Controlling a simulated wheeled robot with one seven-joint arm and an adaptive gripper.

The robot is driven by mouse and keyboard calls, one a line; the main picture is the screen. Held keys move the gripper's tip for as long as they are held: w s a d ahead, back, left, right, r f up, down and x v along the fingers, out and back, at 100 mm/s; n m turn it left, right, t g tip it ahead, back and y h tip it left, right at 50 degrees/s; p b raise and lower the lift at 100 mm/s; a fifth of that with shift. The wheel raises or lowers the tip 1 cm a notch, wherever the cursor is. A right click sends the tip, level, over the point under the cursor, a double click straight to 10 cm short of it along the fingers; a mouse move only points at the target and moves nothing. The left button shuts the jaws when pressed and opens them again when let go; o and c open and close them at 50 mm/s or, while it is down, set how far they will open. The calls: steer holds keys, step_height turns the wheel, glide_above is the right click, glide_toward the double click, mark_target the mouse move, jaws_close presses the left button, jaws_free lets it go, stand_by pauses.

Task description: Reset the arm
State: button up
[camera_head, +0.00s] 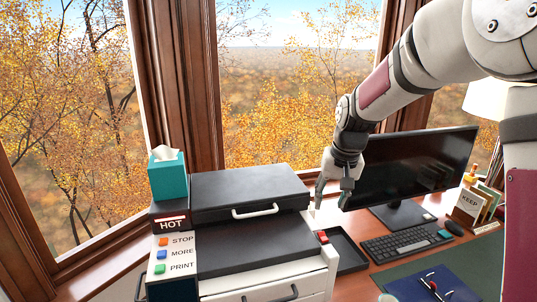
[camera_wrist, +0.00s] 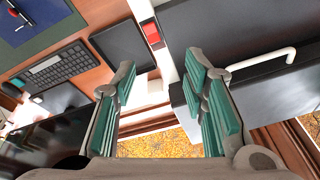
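My gripper (camera_head: 331,200) hangs from my raised arm, fingers pointing down, in the gap between the dark-topped printer (camera_head: 255,240) and the monitor (camera_head: 415,165). In the wrist view my gripper (camera_wrist: 165,75) shows two teal-padded fingers spread apart with nothing between them. A small red block or button (camera_head: 322,237) lies below the fingers, beside the printer's right edge; it also shows in the wrist view (camera_wrist: 152,34). The fingers appear apart from it.
A black tray (camera_head: 345,252), a keyboard (camera_head: 405,242) and a mouse (camera_head: 453,228) lie on the desk. A teal tissue box (camera_head: 168,178) stands on the HOT unit (camera_head: 170,222). A card holder marked KEEP (camera_head: 468,205) is at right. Windows stand behind.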

steer(key=s+r+t, duration=0.1)
steer(key=s+r, duration=0.2)
steer(key=s, duration=0.7)
steer(key=s+r+n, duration=0.1)
steer(key=s+r, duration=0.2)
steer(key=s, duration=0.7)
steer(key=s+r+n+t, duration=0.1)
steer(key=s+r, duration=0.2)
steer(key=s, duration=0.7)
steer(key=shift+s+a+r+t, duration=0.3)
steer(key=shift+a, duration=0.15)
